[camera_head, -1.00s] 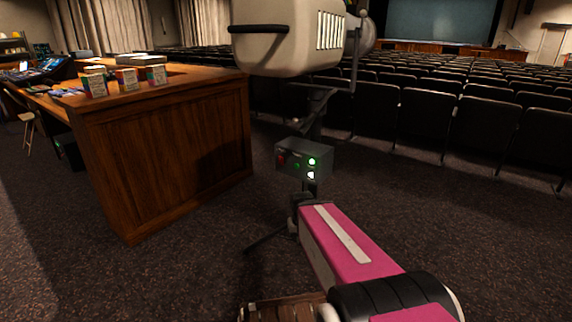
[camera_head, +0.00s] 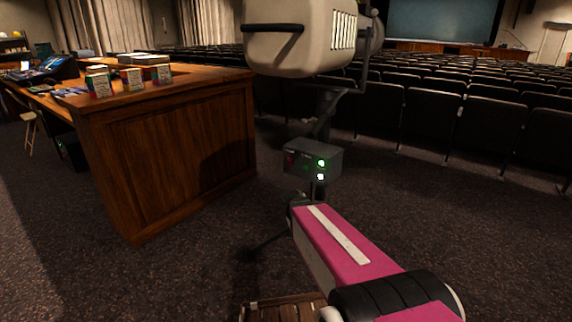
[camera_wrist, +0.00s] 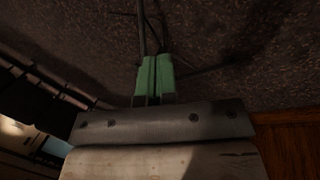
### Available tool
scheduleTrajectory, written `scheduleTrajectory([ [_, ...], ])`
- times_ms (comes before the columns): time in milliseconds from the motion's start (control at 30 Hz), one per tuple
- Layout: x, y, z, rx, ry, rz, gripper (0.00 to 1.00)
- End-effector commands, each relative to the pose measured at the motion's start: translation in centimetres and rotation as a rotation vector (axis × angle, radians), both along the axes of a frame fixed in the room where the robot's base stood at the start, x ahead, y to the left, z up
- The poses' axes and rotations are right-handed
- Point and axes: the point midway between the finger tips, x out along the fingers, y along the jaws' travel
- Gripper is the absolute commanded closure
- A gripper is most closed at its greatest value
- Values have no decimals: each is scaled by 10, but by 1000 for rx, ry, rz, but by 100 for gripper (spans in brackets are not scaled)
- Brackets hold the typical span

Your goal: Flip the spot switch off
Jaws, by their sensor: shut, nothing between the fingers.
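The spotlight (camera_head: 300,38) is a large cream lamp on a dark stand. Below it on the stand is a grey control box (camera_head: 324,157) with a reddish switch (camera_head: 290,160) on its left face. A green light and a white light glow on its right part. The switch's position is too small to tell. In the wrist view my gripper (camera_wrist: 154,76) shows two green fingertips pressed together, empty. In the head view my pink arm reaches toward the box from below, and the fingers cannot be made out clearly. The box and switch cannot be made out in the wrist view.
A wooden desk (camera_head: 180,150) stands left of the spotlight, with small cartons (camera_head: 131,79) on its top. Rows of dark seats (camera_head: 480,120) fill the back and right. Carpeted floor (camera_head: 460,230) is free at the right front. A thin dark pole (camera_wrist: 142,30) shows beyond my fingertips.

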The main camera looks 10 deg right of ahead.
Motion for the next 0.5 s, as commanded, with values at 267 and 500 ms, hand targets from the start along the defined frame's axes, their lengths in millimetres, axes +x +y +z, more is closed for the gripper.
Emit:
scheduleTrajectory([
  [267, 50, -1, 20, -356, -84, 131, 100],
  [500, 94, 15, 51, -651, -199, 250, 100],
])
